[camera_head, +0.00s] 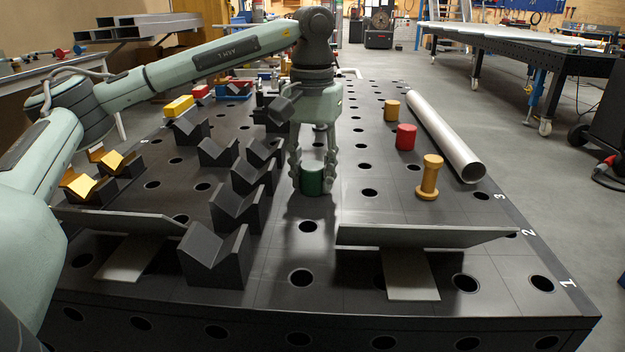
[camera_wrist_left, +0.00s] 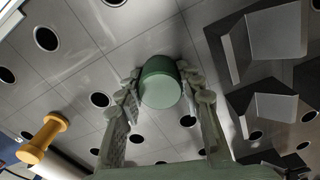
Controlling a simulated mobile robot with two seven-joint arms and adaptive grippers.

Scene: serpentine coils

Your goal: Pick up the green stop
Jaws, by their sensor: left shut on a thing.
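The green stop (camera_head: 312,180) is a short dark green cylinder on the middle of the black perforated table. My left gripper (camera_head: 313,182) reaches down from above with its fingers on either side of it, shut on it. In the left wrist view the green stop (camera_wrist_left: 160,84) shows its round face between the fingertips of my left gripper (camera_wrist_left: 160,92). I cannot tell whether its base touches the table. My right gripper is not in view.
Black V-blocks (camera_head: 238,208) stand in a row just left of the gripper. A red cylinder (camera_head: 406,137), a yellow spool (camera_head: 429,178) and a silver pipe (camera_head: 445,137) are to the right. Grey angled plates (camera_head: 425,236) lie near the front edge.

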